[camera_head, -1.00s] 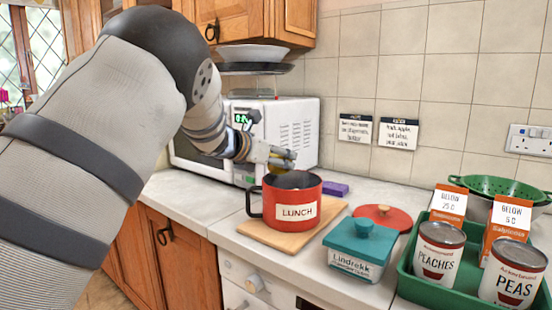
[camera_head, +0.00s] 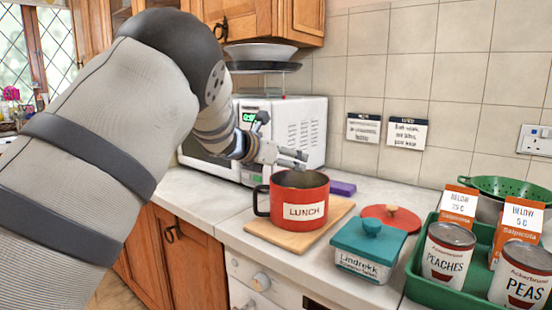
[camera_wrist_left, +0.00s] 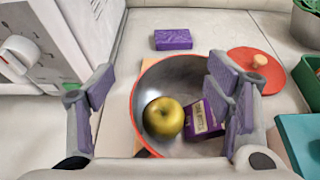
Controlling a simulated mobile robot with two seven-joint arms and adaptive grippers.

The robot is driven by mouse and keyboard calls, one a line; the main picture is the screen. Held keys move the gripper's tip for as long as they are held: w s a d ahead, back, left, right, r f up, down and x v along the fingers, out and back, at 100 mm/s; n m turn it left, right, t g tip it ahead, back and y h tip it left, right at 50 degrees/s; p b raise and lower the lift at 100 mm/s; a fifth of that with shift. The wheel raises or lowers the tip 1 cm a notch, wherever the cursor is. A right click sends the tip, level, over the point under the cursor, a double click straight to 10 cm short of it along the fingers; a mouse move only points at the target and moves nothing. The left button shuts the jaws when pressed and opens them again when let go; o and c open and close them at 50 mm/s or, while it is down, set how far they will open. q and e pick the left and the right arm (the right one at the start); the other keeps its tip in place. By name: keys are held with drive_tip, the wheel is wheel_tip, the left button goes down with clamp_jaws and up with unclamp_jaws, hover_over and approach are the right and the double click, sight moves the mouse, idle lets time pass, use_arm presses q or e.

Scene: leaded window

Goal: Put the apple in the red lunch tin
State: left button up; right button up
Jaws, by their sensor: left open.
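The red lunch tin (camera_head: 300,199), labelled LUNCH, stands upright on a wooden board, its lid off. In the left wrist view the tin's rim (camera_wrist_left: 150,75) is seen from above. The yellow-green apple (camera_wrist_left: 163,117) lies inside it, on the left, beside a purple carton (camera_wrist_left: 207,118). My left gripper (camera_head: 303,161) is just above the back of the tin; in the left wrist view its padded fingers (camera_wrist_left: 160,92) are spread wide with nothing between them. The apple is hidden by the tin's wall in the head view. My right gripper is not in view.
A red lid (camera_head: 391,217) lies right of the tin, behind a teal tin (camera_head: 368,248). A green tray (camera_head: 440,292) holds cans and cartons. A purple block (camera_head: 341,188) lies behind the tin. A white microwave (camera_head: 300,128) stands behind left.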

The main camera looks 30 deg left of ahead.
use_arm(q)
drive_tip(key=v, duration=1.2)
drive_tip(key=shift+r, duration=0.3)
